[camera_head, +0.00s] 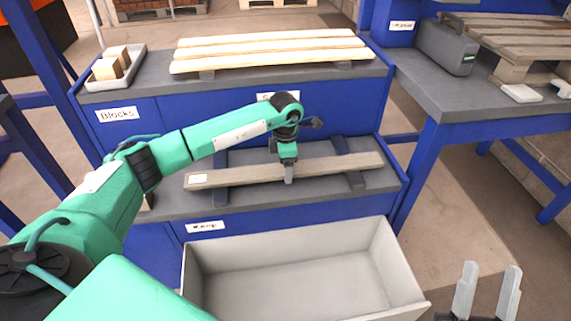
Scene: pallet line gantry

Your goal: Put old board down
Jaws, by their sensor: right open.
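The old board (240,175), a long grey-brown plank with a pale tag at its left end, lies across dark supports on the lower grey shelf. My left gripper (288,176) points down at the board's middle. One finger shows in front of the board's near side; the other is hidden, so its grip on the board cannot be told. My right gripper (490,275) is open and empty at the lower right, well away from the board.
A large empty grey bin (290,280) stands in front of the shelf. Pale boards (270,50) lie on the upper shelf beside a tray (98,85) of wooden blocks (108,67). A side bench (440,98) carries a dark case (446,48) and a pallet (515,50).

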